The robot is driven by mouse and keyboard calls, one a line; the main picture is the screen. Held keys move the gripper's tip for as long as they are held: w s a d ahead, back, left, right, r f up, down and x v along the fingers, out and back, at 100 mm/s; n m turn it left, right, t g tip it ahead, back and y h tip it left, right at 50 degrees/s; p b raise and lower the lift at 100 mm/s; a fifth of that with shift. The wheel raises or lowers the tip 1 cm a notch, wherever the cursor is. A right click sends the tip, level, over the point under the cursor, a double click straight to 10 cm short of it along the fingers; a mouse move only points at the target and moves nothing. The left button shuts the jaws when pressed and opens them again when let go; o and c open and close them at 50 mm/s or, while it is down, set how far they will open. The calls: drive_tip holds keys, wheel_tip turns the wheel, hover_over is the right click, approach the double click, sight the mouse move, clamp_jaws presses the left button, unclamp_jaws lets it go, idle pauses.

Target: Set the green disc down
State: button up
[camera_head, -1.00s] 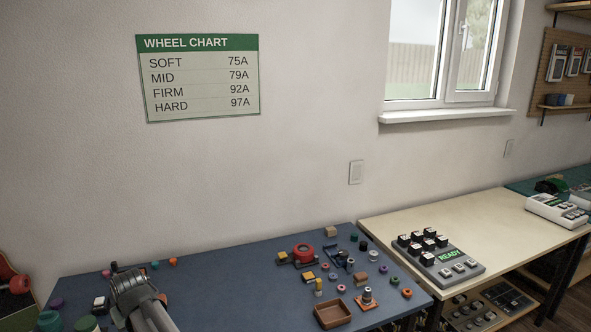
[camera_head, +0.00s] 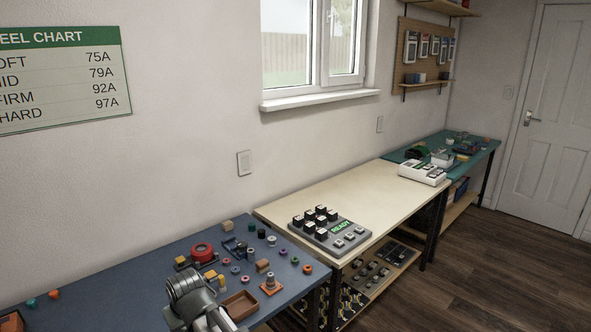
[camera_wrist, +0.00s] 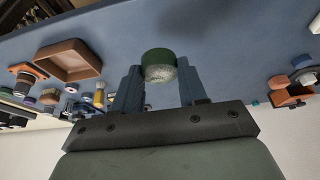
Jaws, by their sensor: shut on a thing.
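In the wrist view a green disc (camera_wrist: 158,57) with a pale, speckled face sits between the two fingertips of my gripper (camera_wrist: 158,75). My gripper is shut on it and holds it over the blue bench top (camera_wrist: 215,40). In the head view my arm's end shows over the blue bench (camera_head: 110,272), just left of a brown tray. The fingertips and the disc are hidden there.
The brown tray (camera_head: 240,305) has an orange-based part (camera_head: 270,286) to its right. A cream table (camera_head: 370,205) with a keypad device (camera_head: 330,230) stands to the right. The bench's left middle looks clear.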

drive_tip(key=w+d+m+h, duration=0.1)
drive_tip(key=w+d+m, duration=0.2)
drive_tip(key=d, duration=1.3)
drive_tip(key=w+d+m+h, duration=0.1)
drive_tip(key=w+d+m, duration=0.2)
drive_tip(key=d, duration=1.3)
drive_tip(key=w+d+m+t+h, duration=0.1)
drive_tip(key=w+d, duration=0.5)
drive_tip(key=d, duration=1)
drive_tip(key=shift+w+r+m, duration=0.15)
drive_tip(key=shift+r+m, duration=0.25)
drive_tip(key=shift+m, duration=0.5)
drive_tip(key=shift+a, duration=0.15)
drive_tip(key=s+a+n+y, duration=0.1)
drive_tip(key=s+a+n, duration=0.15)
drive_tip(key=a, duration=1.55)
drive_tip(key=s+a+n+g+y, duration=0.1)
drive_tip(key=a+n, duration=0.2)
drive_tip(key=a, duration=1.6)
drive_tip(key=s+a+n+y, duration=0.1)
drive_tip(key=a+n, duration=0.2)
drive_tip(key=a, duration=1.5)
hover_over(151, 309)
drive_tip(key=s+d, duration=0.1)
drive_tip(key=shift+n, duration=0.25)
drive_tip(key=shift+f, duration=5)
drive_tip(key=shift+f, duration=0.15)
